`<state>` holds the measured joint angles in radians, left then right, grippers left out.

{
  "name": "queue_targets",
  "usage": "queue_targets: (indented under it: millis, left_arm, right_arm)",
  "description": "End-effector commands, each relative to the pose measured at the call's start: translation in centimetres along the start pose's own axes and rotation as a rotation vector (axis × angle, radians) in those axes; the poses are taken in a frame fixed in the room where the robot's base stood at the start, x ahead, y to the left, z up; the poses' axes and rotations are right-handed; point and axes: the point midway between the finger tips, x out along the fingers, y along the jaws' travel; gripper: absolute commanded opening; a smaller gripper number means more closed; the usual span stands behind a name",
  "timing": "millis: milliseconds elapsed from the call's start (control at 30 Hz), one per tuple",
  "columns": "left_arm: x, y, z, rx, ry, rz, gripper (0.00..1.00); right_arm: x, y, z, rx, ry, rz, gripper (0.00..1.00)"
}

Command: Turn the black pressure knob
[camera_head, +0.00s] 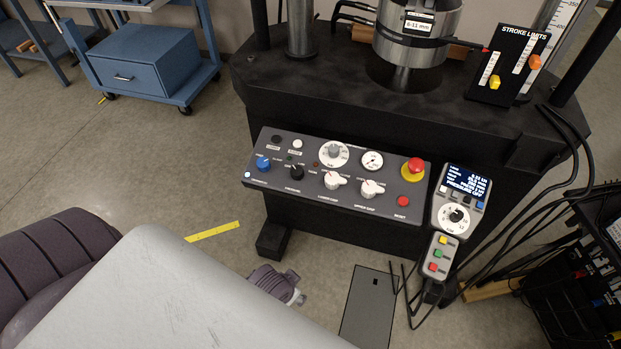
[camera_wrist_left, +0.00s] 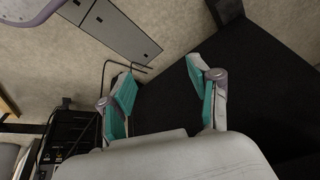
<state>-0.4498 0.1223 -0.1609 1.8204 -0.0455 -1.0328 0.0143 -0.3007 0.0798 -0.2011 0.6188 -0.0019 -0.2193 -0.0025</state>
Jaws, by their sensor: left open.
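The black pressure knob (camera_head: 296,172) sits on the slanted grey control panel (camera_head: 300,200), between a blue knob and a white lower-grip knob, above a "pressure" label. My left gripper (camera_wrist_left: 160,85) shows in the left wrist view, with its teal-padded fingers spread apart and nothing between them. Beyond it are the machine's dark side and the floor; the knob is not in that view. My right gripper is in neither view.
Close to the knob are the blue knob (camera_head: 263,163), the white lower-grip knob (camera_head: 333,180) and the white upper-grip knob (camera_head: 371,188). A red emergency button (camera_head: 415,165) and a handheld controller (camera_head: 457,205) stand right. Cables hang at the right.

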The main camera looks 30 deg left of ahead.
Motion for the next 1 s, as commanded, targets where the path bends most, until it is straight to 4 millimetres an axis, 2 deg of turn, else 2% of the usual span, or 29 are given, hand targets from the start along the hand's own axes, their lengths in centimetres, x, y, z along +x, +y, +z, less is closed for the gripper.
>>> queue_targets:
  millis: [33, 67, 100, 267, 300, 367, 400, 467, 500, 567, 600, 667, 733, 833, 900, 967, 1000]
  left_arm:
    - [-1.4, -0.8, -2.7, 0.012, 0.071, -0.028, 0.62]
    - [-2.5, -1.3, -4.4, 0.020, 0.115, -0.048, 0.62]
    - [-4.2, -2.1, -7.2, 0.033, 0.193, -0.082, 0.62]
    - [-12.3, -5.1, -19.1, 0.128, 0.606, -0.255, 0.62]
    - [-14.6, -5.4, -22.1, 0.165, 0.725, -0.297, 0.62]
    - [-18.6, -5.5, -26.5, 0.240, 0.921, -0.361, 0.62]
    - [-21.4, -5.0, -29.1, 0.303, 1.053, -0.399, 0.62]
    - [-25.3, -3.8, -32.3, 0.413, 1.241, -0.446, 0.62]
    - [-27.9, -2.5, -34.0, 0.499, 1.362, -0.471, 0.62]
    - [-31.1, -0.2, -35.8, 0.650, 1.528, -0.498, 0.62]
    - [-33.0, 1.6, -36.5, 0.765, 1.629, -0.507, 0.62]
    - [-34.8, 4.3, -37.0, 0.953, 1.755, -0.509, 0.62]
    - [-35.7, 7.4, -36.8, 1.197, 1.862, -0.492, 0.62]
    - [-34.7, 10.7, -35.7, 1.586, 1.923, -0.429, 0.62]
    - [-32.6, 11.7, -34.6, 1.872, 1.890, -0.361, 0.62]
    - [-30.3, 11.4, -33.7, 2.117, 1.807, -0.286, 0.62]
    - [-28.6, 10.7, -33.2, 2.275, 1.721, -0.229, 0.62]
  right_arm:
    - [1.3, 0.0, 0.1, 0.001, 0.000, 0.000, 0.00]
    - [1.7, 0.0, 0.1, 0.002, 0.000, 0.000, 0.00]
    - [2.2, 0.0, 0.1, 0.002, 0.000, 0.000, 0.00]
    - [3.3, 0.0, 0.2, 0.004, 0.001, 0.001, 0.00]
    - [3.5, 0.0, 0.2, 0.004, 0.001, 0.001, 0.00]
    - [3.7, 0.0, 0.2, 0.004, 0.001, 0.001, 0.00]
    - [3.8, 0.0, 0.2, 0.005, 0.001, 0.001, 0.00]
    - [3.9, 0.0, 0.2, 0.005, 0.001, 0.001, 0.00]
    - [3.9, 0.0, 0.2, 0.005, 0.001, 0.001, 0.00]
    - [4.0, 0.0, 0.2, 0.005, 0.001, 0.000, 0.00]
    - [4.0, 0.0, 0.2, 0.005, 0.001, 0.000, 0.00]
    - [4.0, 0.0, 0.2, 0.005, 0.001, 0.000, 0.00]
    - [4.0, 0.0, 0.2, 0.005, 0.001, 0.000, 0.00]
    - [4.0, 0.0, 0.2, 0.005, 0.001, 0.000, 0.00]
    - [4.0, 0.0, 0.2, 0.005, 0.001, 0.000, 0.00]
    - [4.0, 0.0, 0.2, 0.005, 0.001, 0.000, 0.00]
    - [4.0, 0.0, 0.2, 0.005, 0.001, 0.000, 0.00]
